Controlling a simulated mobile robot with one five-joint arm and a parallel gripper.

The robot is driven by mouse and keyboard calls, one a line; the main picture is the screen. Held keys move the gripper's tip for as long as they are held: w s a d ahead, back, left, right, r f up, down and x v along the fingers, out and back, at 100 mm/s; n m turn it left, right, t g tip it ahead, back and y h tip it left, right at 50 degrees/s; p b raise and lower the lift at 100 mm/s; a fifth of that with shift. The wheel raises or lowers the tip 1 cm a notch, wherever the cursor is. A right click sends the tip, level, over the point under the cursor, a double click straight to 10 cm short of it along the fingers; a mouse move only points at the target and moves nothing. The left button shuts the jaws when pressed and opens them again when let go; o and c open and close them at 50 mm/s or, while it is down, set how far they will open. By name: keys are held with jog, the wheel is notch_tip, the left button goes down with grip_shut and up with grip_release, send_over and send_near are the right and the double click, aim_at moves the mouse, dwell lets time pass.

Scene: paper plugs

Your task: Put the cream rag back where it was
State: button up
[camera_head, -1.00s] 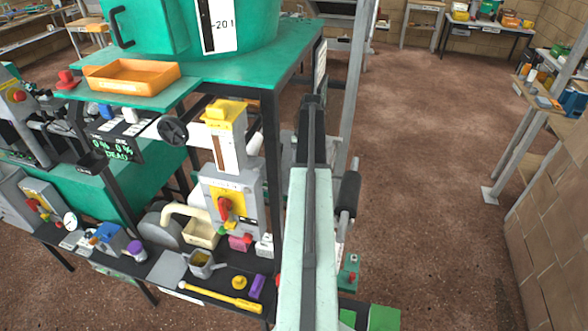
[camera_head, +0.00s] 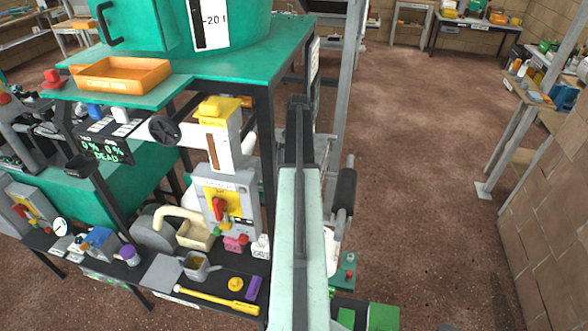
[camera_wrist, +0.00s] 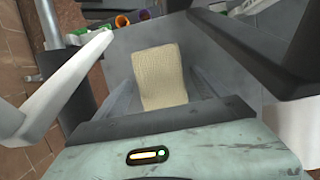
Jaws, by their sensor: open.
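The cream rag (camera_wrist: 160,78) shows in the wrist view as a small textured cloth. It is on a grey surface (camera_wrist: 230,60) between the two fingers of my gripper (camera_wrist: 150,26). The fingers stand wide apart, one on each side, with clear gaps to the rag. I cannot tell how far above or in front of the rag they are. In the head view my arm hides the area beyond it, and I cannot make out the rag there.
The green bench (camera_head: 260,70) carries an orange tray (camera_head: 120,76). Open brown floor (camera_head: 420,160) lies right, bounded by a brick wall (camera_head: 560,200).

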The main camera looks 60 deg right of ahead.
jog(key=p+v, duration=0.7)
jog(key=v, duration=0.1)
jog(key=shift+f, duration=0.15)
